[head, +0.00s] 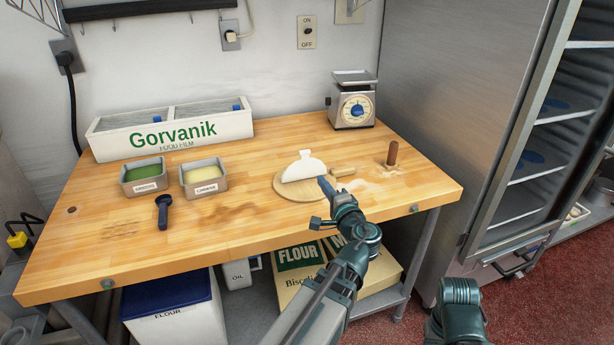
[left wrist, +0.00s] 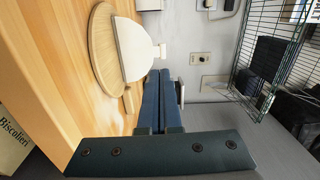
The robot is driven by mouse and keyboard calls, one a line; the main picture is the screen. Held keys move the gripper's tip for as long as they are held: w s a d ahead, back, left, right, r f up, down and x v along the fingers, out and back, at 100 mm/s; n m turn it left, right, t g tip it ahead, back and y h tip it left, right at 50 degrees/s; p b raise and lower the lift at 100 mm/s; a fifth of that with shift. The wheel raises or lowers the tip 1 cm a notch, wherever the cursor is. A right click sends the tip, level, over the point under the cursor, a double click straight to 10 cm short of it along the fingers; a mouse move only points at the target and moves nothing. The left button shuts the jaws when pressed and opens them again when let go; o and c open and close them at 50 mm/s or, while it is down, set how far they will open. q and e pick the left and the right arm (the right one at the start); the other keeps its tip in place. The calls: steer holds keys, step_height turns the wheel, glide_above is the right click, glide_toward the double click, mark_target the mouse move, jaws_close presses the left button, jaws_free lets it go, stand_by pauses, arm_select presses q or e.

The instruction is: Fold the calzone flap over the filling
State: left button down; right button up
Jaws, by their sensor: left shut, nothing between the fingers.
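A white half-round calzone flap (head: 304,169) with a small tab on its rounded edge stands up from a round wooden board (head: 282,196). It also shows in the left wrist view (left wrist: 134,48), standing out from the board (left wrist: 100,50) with its tab (left wrist: 160,52) outermost. No filling shows; the flap may hide it. My left gripper (head: 323,180) is shut and empty, in front of the flap's right end in the head view. In the left wrist view its blue fingers (left wrist: 158,78) are together near the tab, with a small apparent gap. My right gripper is out of view.
A brown upright peg (head: 392,153) and a scale (head: 354,108) stand right of and behind the board. Left are two filled metal tubs (head: 204,190), a dark blue scoop (head: 163,216) and a Gorvanik film box (head: 110,147). The front left tabletop is mostly clear.

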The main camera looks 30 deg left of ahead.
arm_select(q)
glide_toward(305, 152)
steer(key=shift+m, duration=0.4)
steer(key=x, duration=0.4)
steer(key=f+x, duration=0.1)
steer(key=x, duration=0.2)
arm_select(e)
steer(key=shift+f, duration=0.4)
arm_select(q)
steer(key=shift+w+a+r+p, duration=0.25)
steer(key=shift+w+a, duration=0.15)
steer(key=shift+a, duration=0.15)
steer(key=shift+w+a+r+p, duration=0.15)
steer(key=shift+w+a+r, duration=0.05)
steer(key=shift+w+a, duration=0.3)
steer(key=shift+s, duration=0.1)
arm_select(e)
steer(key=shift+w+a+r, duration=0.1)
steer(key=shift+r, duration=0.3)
arm_select(q)
steer(key=shift+d, duration=0.1)
steer(key=s+d+r+p, duration=0.5)
steer(key=d+r+p, duration=0.1)
steer(key=r+p, duration=0.5)
steer(key=shift+s+d, duration=0.35)
steer(key=shift+s, duration=0.05)
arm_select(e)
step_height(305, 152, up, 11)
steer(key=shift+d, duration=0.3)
